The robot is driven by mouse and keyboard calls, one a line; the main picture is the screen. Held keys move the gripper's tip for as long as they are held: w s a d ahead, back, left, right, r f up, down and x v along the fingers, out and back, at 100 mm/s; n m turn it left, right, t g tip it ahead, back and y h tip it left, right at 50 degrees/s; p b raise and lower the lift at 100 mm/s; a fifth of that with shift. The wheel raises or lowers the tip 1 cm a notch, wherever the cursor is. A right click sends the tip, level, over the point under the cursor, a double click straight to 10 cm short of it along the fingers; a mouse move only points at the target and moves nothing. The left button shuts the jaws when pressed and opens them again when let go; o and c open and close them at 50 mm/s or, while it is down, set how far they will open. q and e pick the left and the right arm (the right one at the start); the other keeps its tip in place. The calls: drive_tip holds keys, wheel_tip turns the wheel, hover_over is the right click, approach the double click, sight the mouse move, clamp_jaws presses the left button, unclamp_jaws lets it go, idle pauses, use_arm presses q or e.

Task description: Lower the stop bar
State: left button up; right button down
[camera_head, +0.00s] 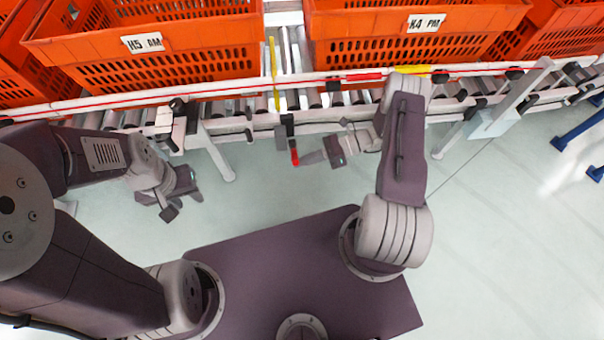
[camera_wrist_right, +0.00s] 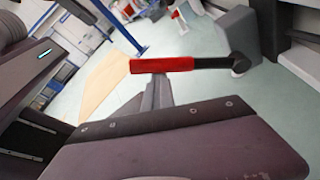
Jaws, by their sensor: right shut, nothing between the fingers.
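A thin yellow bar (camera_head: 274,75), which looks like the stop bar, shows across the rollers in the gap between two orange totes; from above I cannot tell its exact height. Below it, at the conveyor's front edge, is a lever with a red grip (camera_head: 294,154) and black arm. The red grip also shows in the right wrist view (camera_wrist_right: 162,65), just beyond the gripper's fingers. My right gripper (camera_head: 308,158) is shut and empty, close beside the red grip; contact is unclear. My left gripper (camera_head: 182,207) hangs in front of the conveyor, fingers apart, away from the lever.
Orange totes labelled K5 AM (camera_head: 165,65) and K4 PM (camera_head: 400,48) stand on the roller conveyor (camera_head: 225,108). White rails with red stripes run along its front. A conveyor leg (camera_head: 221,160) stands left of the lever. The floor (camera_head: 260,190) before the conveyor is clear.

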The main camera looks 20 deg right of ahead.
drive_tip(key=s+d+f, duration=0.1)
drive_tip(key=s+d, duration=0.1)
drive_tip(key=d, duration=0.7)
drive_tip(key=shift+s, duration=0.2)
drive_tip(key=shift+d, duration=0.15)
